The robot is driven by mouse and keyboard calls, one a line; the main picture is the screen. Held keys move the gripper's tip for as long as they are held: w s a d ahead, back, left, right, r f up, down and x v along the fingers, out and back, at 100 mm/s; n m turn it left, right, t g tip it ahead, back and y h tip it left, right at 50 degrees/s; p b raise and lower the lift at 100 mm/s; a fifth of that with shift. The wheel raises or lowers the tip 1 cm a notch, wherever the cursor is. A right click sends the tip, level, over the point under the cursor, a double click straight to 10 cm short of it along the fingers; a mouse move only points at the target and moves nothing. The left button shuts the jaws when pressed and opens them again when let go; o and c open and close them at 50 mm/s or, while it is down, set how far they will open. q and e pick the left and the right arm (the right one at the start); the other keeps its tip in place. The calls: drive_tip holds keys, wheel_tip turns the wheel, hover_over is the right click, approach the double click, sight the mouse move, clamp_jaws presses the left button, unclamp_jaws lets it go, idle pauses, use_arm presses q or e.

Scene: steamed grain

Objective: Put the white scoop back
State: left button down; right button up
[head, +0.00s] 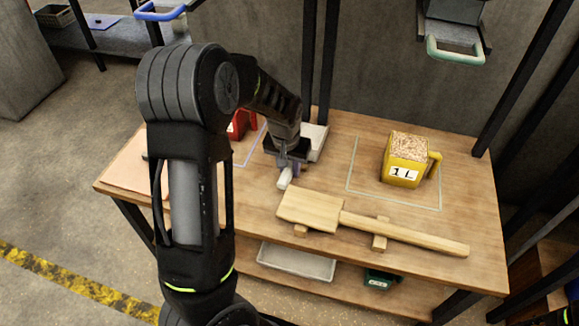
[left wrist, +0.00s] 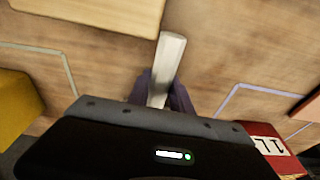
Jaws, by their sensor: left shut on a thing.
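The white scoop (head: 317,141) is at the middle of the wooden table, partly hidden behind my left gripper (head: 289,166). Its pale handle (head: 285,178) sticks out on the near side of the gripper. In the left wrist view the handle (left wrist: 168,62) stands between the dark fingers (left wrist: 165,95), which are shut on it. The scoop's head is hidden in that view. The gripper is low over the tabletop; I cannot tell whether the scoop touches the wood. My right gripper is in neither view.
A yellow grain-filled measure (head: 405,162) stands inside a pale outline on the right. A red measure (head: 238,123) is on the left, partly behind my arm. A wooden paddle (head: 310,210) rests on small blocks at the front. A white tray (head: 297,262) is on the lower shelf.

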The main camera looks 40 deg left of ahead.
use_arm(q)
drive_tip(key=shift+f, duration=0.35)
drive_tip(key=c, duration=1.1)
unclamp_jaws()
drive_tip(key=shift+s+d+r+p, duration=0.1)
drive_tip(key=shift+s+r+p, duration=0.15)
drive_tip(key=shift+r, duration=1.05)
drive_tip(key=shift+s+d+r+p, duration=0.1)
drive_tip(key=shift+s+r+p, duration=0.1)
drive_tip(key=shift+r, duration=1.1)
drive_tip(key=shift+s+r+p, duration=0.2)
drive_tip(key=shift+s+r, duration=0.05)
drive_tip(key=shift+r, duration=1.05)
